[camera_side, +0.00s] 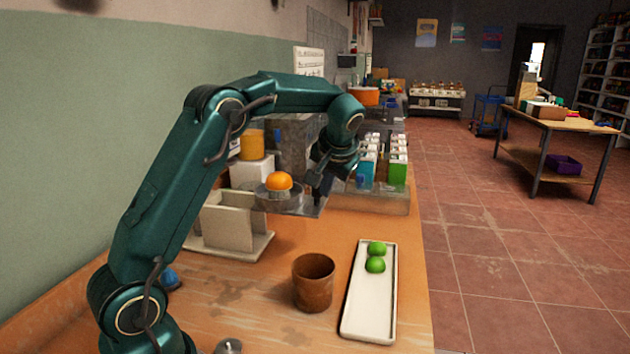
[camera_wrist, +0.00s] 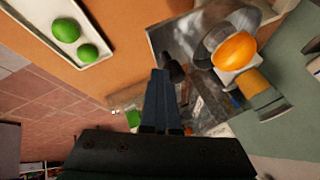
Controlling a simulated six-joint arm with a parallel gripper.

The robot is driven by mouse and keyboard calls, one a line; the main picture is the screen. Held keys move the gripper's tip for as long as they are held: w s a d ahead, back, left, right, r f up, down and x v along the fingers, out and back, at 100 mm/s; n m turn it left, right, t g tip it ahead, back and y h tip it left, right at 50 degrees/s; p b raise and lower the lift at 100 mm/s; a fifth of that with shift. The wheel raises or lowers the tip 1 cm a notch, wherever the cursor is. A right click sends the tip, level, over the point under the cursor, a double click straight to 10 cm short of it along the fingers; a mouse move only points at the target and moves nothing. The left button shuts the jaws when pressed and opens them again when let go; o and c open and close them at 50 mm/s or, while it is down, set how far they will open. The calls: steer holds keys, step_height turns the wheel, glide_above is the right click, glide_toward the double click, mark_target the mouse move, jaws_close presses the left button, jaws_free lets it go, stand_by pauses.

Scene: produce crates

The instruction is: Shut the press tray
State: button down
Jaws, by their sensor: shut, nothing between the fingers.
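The press (camera_side: 292,138) is a grey block at the back of the bench, partly hidden behind my arm. Its flat grey metal tray (camera_side: 312,208) sticks out at the front, so it stands open; it also shows in the wrist view (camera_wrist: 168,38). An orange (camera_side: 278,181) sits on a round grey dish (camera_side: 262,193) over the tray; the orange fills the upper right of the wrist view (camera_wrist: 235,51). My gripper (camera_side: 316,186) is shut and empty, close to the tray. In the wrist view its fingertips (camera_wrist: 160,72) are beside a dark knob (camera_wrist: 174,71); I cannot tell whether they touch.
A white dish (camera_side: 367,315) with two green limes (camera_side: 376,257) and a brown cup (camera_side: 314,283) stand in front. A pale stand (camera_side: 228,228) is left of the tray. Several cartons (camera_side: 397,172) stand in a clear bin at right. Bare bench lies between tray and cup.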

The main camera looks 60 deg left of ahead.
mark_target(286, 187)
steer(key=s+a, duration=0.6)
steer(key=shift+s, duration=0.1)
